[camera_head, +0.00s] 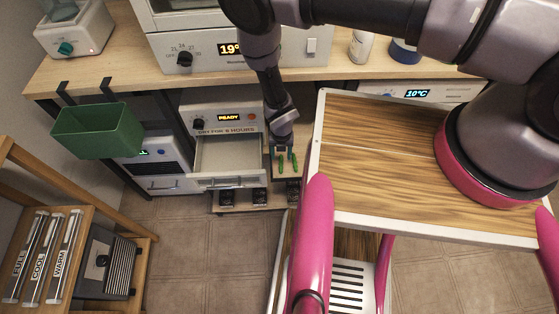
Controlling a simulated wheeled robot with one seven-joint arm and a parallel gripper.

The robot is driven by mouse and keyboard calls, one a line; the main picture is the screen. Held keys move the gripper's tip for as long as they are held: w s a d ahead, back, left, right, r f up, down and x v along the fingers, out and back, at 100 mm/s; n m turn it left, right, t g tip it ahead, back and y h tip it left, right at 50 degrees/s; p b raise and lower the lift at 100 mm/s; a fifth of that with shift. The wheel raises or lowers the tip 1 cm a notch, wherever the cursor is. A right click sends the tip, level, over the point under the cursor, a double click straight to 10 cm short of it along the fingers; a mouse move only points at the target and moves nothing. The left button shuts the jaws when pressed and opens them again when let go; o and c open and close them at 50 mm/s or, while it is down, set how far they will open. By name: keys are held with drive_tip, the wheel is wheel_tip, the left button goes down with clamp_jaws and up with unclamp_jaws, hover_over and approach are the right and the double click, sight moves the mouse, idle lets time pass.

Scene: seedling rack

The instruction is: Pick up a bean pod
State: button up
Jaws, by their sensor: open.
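Two small green bean pods show at my gripper, one at the left (281,168) and one at the right (294,163). They seem to lie on a small surface below the counter, in the middle of the view. My gripper (286,158) is open and points down right over the pods. Its fingers partly hide them, and I cannot tell whether it touches either pod or whether one is between the fingers.
An open pale drawer (228,158) under a "READY" display is just left of my gripper. A green bin (97,131) hangs from the counter (110,68). A wood-topped cart (370,150) is close on the right. Black items (259,195) sit on a low shelf below.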

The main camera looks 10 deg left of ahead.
sight(281, 163)
drive_tip(key=f, duration=0.6)
drive_tip(key=shift+w+a, duration=0.1)
drive_tip(key=shift+w, duration=0.3)
clamp_jaws()
